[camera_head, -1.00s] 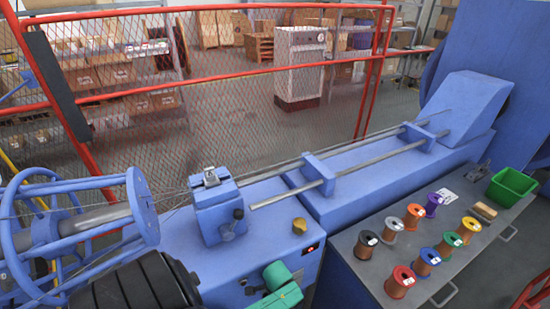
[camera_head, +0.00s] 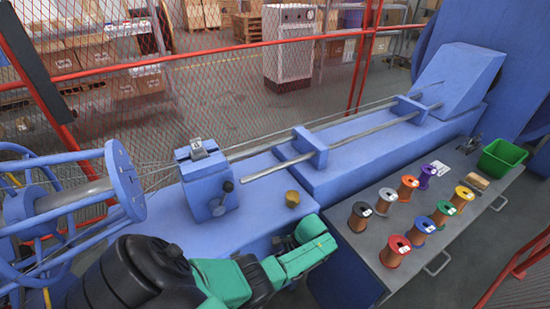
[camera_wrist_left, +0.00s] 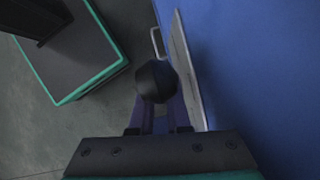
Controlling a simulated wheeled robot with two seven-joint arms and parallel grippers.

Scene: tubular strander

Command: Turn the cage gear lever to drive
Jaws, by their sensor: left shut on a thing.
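The cage gear lever shows in the left wrist view as a dark, faceted knob (camera_wrist_left: 157,82), close to the blue machine side (camera_wrist_left: 255,70). My left gripper (camera_wrist_left: 160,115) has its fingers on either side of the knob and is shut on it. The rest of the lever is hidden behind the knob. In the head view, my black and green left arm covers the machine front, so the lever and fingertips are hidden there. I cannot read the lever's position. My right gripper is in neither view.
A blue block with a small dark knob (camera_head: 227,186) and a brass-coloured knob (camera_head: 292,198) stand on the machine top. A grey bench (camera_head: 357,262) with several wire spools and a green bin (camera_head: 500,158) is to the right. A red mesh fence (camera_head: 225,100) runs behind.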

